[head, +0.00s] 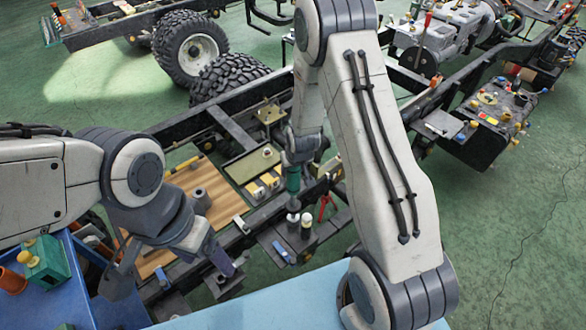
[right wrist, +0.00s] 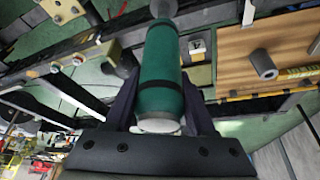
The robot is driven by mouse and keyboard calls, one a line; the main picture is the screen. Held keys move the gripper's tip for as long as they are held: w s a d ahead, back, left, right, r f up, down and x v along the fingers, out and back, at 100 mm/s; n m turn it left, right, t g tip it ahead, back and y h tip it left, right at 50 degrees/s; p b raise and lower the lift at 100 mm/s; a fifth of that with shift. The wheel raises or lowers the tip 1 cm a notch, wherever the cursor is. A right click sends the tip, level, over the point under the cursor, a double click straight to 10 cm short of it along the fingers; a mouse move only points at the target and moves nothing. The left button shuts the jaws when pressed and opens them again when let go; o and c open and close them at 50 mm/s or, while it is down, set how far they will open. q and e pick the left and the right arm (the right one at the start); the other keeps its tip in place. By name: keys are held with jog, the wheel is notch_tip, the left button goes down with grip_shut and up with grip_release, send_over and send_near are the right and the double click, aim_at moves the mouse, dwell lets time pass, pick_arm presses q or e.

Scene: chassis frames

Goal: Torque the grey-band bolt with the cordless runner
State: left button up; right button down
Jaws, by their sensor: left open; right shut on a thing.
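The cordless runner, seen as a green cylinder (head: 293,180) with a dark band in the right wrist view (right wrist: 160,85), is held upright over the chassis frame. My right gripper (head: 291,160) is shut on it, with a dark finger on each side in the right wrist view (right wrist: 160,112). The runner's lower end is close above small pale and dark parts on the frame; I cannot tell whether it touches them. I cannot make out the grey-band bolt. My left gripper (head: 172,272) is open and empty, near the wooden board at lower left.
A wooden board (head: 178,222) carries a grey cylinder (head: 201,200). A blue bin (head: 60,300) with a green box (head: 46,262) stands at lower left. Red-handled pliers (head: 325,204) lie right of the runner. Black frame rails and large tyres (head: 190,48) fill the back.

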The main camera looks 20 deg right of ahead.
jog(key=shift+w+f, duration=0.1)
jog(key=shift+f, duration=0.15)
dwell(0.3)
jog(key=shift+s+f+b, duration=0.15)
jog(key=shift+s+b, duration=0.05)
jog(key=shift+b, duration=0.35)
dwell(1.8)
dwell(0.3)
jog(key=shift+w+r+p, duration=0.15)
jog(key=shift+r+p, duration=1)
jog(key=shift+r, duration=0.5)
jog(key=shift+r, duration=0.1)
jog(key=shift+r+p, duration=1.9)
jog(key=shift+r, duration=0.5)
